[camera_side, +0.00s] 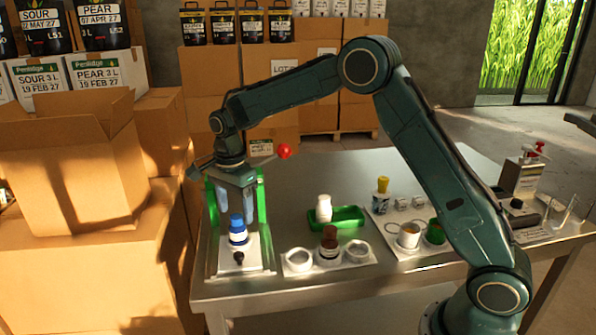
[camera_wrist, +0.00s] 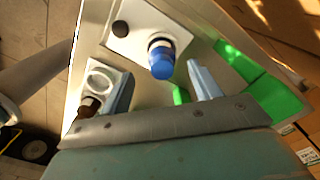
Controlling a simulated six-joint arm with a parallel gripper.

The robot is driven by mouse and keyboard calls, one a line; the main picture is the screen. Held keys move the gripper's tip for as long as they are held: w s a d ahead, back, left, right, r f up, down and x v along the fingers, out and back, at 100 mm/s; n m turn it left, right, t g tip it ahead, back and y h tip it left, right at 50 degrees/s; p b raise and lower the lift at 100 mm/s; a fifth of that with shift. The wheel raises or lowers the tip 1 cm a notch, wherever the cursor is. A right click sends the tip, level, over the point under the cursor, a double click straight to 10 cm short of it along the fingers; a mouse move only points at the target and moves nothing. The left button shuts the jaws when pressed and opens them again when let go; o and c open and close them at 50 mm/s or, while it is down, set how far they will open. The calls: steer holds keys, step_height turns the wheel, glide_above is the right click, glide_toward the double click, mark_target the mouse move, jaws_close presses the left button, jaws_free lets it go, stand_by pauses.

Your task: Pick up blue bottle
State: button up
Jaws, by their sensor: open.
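The blue bottle (camera_side: 237,230) has a blue cap and a pale label band. It stands upright on a white plate (camera_side: 225,255) at the table's left end. My gripper (camera_side: 237,205) points down just above and behind it, with the jaws apart. In the wrist view the blue cap (camera_wrist: 161,62) lies beyond the gap between the two pale blue fingers of my gripper (camera_wrist: 160,85). Nothing is between the fingers.
Green upright panels (camera_side: 262,200) flank the plate. A small black knob (camera_side: 239,258) sits in front of the bottle. To the right are a brown bottle (camera_side: 329,243), white rings (camera_side: 299,259) and a white bottle (camera_side: 323,208) by a green tray (camera_side: 349,215).

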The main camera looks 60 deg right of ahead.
mark_target(236, 216)
steer(key=shift+w+d+f, duration=0.1)
steer(key=shift+w+f, duration=0.05)
steer(key=shift+f, duration=2.15)
steer(key=c, duration=1.2)
steer(key=shift+r, duration=0.2)
step_height(236, 216, up, 20)
steer(key=shift+f, duration=0.1)
